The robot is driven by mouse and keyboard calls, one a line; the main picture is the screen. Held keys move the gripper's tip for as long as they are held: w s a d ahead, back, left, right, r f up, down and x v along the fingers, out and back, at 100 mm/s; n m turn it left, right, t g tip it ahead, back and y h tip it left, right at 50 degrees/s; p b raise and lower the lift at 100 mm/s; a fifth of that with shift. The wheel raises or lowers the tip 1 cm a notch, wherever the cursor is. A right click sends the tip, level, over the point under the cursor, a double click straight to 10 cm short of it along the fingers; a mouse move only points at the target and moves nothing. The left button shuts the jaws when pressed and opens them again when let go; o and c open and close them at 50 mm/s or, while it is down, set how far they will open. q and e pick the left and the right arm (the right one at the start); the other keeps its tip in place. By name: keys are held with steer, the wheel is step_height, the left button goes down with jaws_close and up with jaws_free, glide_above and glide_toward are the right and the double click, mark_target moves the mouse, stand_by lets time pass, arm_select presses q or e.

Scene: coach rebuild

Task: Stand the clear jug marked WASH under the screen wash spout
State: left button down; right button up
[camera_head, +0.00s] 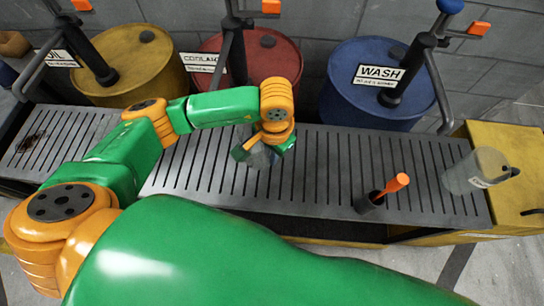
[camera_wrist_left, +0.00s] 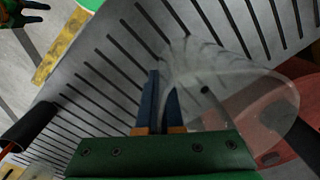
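My left gripper (camera_head: 262,152) is over the middle of the slotted grate. In the left wrist view its blue fingers (camera_wrist_left: 162,100) are close together at the edge of a clear jug (camera_wrist_left: 235,85), which appears held. The jug (camera_head: 257,156) is mostly hidden by the gripper in the head view; I see no readable label on it. The screen wash spout (camera_head: 440,95) comes down from the pump on the blue drum marked WASH (camera_head: 345,95), right of the gripper. What looks like my right gripper (camera_wrist_left: 24,12) is at the left wrist view's top left corner, too small to judge.
Another clear, labelled jug (camera_head: 472,172) with a dark handle stands at the grate's right end. An orange-handled tool sits in a dark holder (camera_head: 368,203) on the front edge. Yellow (camera_head: 125,60) and red (camera_head: 270,62) drums stand behind. The grate (camera_head: 335,165) is bare between.

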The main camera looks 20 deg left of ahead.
arm_select(q)
step_height(320, 180, down, 2)
steer(key=shift+s+f, duration=0.1)
steer(key=shift+f, duration=0.15)
steer(key=shift+f, duration=0.1)
steer(key=c, duration=1.1)
jaws_free()
